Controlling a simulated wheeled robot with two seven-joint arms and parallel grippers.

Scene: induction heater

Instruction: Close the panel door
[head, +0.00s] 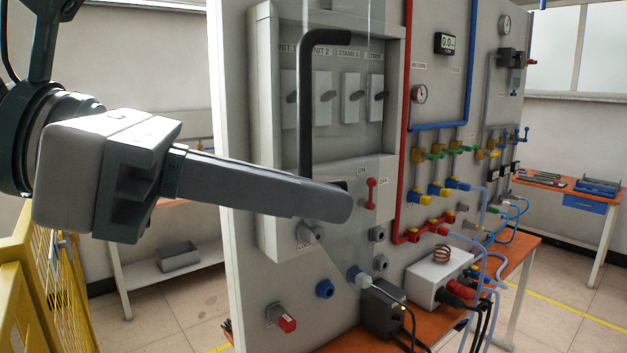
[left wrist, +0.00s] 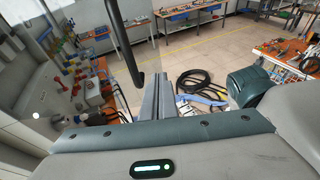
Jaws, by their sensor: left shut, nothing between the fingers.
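The panel door is a clear, see-through pane (head: 345,55) with a thick black bar handle (head: 305,105). It shows in front of the grey switch box, and how far it stands open is hard to tell. My left gripper (head: 335,204) reaches in from the left, its fingers shut and empty. In the head view the fingers cross the handle's lower end and hide it. In the left wrist view the handle (left wrist: 124,42) is just left of the shut fingers (left wrist: 158,98); I cannot tell whether they touch. My right gripper is in neither view.
The switch box (head: 265,190) holds several switches and a red lever (head: 370,193). Gauges, red and blue pipes, valves and hoses fill the panel's right. An orange bench (head: 345,338) carries a white box (head: 440,275) below. A yellow fence (head: 45,290) stands at lower left.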

